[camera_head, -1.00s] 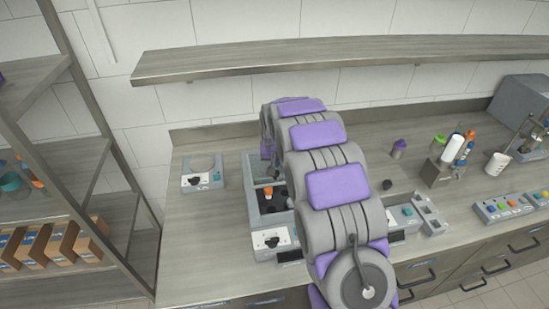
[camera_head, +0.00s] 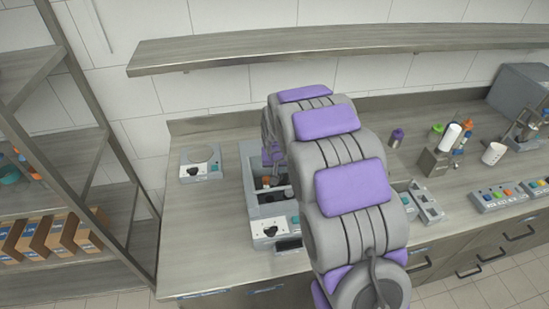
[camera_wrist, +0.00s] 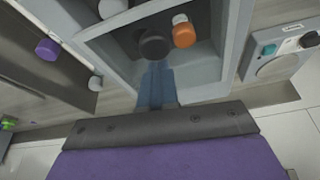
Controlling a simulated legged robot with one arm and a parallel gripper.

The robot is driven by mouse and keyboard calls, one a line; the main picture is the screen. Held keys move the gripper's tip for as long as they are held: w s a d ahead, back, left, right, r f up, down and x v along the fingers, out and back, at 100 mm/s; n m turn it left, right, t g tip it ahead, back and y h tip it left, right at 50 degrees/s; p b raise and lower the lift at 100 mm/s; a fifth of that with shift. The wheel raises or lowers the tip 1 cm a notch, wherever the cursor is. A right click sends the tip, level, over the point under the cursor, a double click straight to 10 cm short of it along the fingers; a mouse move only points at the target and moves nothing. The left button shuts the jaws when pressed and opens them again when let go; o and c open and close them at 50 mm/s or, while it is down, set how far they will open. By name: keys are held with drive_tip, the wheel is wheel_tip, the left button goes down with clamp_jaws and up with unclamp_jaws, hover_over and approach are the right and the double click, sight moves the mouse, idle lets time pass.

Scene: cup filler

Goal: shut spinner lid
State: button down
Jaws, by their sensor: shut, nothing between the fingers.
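The spinner is an open grey box (camera_head: 251,192) on the counter, left of my arm in the head view, with a knob and teal button on its front. The wrist view shows its open inside (camera_wrist: 107,52), with a black-capped bottle (camera_wrist: 154,43) and an orange-capped bottle (camera_wrist: 184,34) in it. My gripper's blue-grey fingers (camera_wrist: 156,85) are together and empty, over the box edge nearest the wrist camera. I cannot tell whether they touch it. In the head view my arm hides the fingers and part of the box. I cannot make out the lid as a separate part.
A small device with a knob (camera_head: 200,163) stands left of the spinner, with bare counter around it. A purple-capped cup (camera_head: 396,138), a holder block (camera_head: 433,160) and a button panel (camera_head: 498,195) stand to the right. A long shelf (camera_head: 330,42) spans the wall above.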

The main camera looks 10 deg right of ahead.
sight(280, 184)
drive_tip(key=s, duration=0.5)
drive_tip(key=shift+s, duration=0.1)
drive_tip(key=shift+s+f, duration=0.2)
drive_tip(key=shift+s, duration=0.1)
drive_tip(key=shift+s, duration=0.1)
drive_tip(key=shift+w+r+p, duration=0.2)
drive_tip(key=shift+w+p, duration=0.2)
drive_tip(key=shift+w, duration=0.25)
drive_tip(key=w, duration=0.2)
drive_tip(key=w+r, duration=0.1)
drive_tip(key=shift+w+d+p, duration=0.15)
drive_tip(key=shift+d+p, duration=0.1)
drive_tip(key=shift+p, duration=0.05)
drive_tip(key=s+d+p+v, duration=0.1)
drive_tip(key=v, duration=1)
drive_tip(key=s+r+n+g, duration=0.1)
drive_tip(key=s+r+g, duration=0.1)
drive_tip(key=s, duration=1.6)
drive_tip(key=s+a+r+g, duration=0.1)
drive_tip(key=s+r+g, duration=0.1)
drive_tip(key=s, duration=1.7)
drive_tip(key=shift+s+r+n+g+y+b, duration=0.2)
drive_tip(key=shift+n+g+y+b, duration=0.15)
drive_tip(key=shift+g, duration=0.55)
